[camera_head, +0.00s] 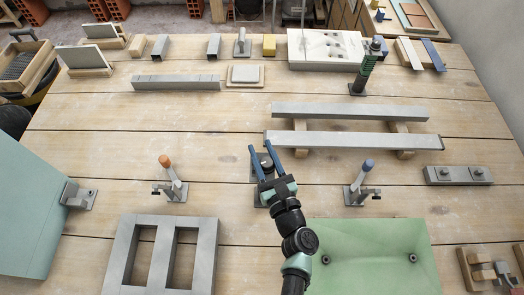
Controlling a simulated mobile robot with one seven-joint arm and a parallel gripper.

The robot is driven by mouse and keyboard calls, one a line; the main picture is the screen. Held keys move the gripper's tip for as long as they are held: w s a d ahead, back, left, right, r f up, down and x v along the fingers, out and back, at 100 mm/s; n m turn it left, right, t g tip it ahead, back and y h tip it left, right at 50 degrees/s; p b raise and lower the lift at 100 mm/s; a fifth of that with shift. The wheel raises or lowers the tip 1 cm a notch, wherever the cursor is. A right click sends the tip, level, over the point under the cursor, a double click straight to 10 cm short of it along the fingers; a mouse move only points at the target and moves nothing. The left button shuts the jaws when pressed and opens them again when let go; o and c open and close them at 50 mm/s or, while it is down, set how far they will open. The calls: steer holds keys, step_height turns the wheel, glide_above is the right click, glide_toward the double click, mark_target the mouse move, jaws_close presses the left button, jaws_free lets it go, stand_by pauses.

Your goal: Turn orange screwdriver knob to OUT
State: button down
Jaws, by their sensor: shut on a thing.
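An orange-tipped knob (165,161) stands upright at the left middle of the table, on a grey metal lever bracket (174,188). No OUT mark is readable. My gripper (263,149) is at the table's centre, well to the right of the orange tip and apart from it. Its two blue fingers stand either side of a small dark grey piece (266,163) and are shut on it. That piece sits at a dark base plate, partly hidden by my gripper, and I cannot make out its full shape.
A similar blue-tipped lever (368,165) stands to the right. Two long grey bars (350,139) lie behind on wooden blocks. A grey two-opening frame (163,255) lies front left, a green panel (372,275) front right. Bare planks lie between my gripper and the orange tip.

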steer(key=shift+d+f+m+t+h+b, duration=0.15)
steer(key=shift+m+h+b, duration=0.3)
steer(key=shift+h+b, duration=0.35)
steer(key=shift+d+f+m+t+h+b, duration=0.1)
steer(key=shift+m+t+h+b, duration=0.1)
steer(key=shift+m+h+b, duration=0.55)
steer(key=shift+d+f+m+t+h+b, duration=0.1)
steer(key=shift+m+t+h+b, duration=0.1)
steer(key=shift+h+b, duration=0.6)
steer(key=h+b, duration=0.1)
steer(key=b, duration=0.1)
steer(key=m+h+b, duration=0.1)
steer(key=b, duration=0.1)
steer(key=shift+d+m, duration=0.25)
steer(key=shift+m, duration=0.05)
steer(key=shift+d+r+m+h+b, duration=0.1)
steer(key=shift+r+m+h+b, duration=0.25)
steer(key=shift+h+b, duration=0.45)
steer(key=shift+m, duration=0.25)
steer(key=shift+w, duration=0.1)
steer(key=c, duration=0.5)
jaws_free()
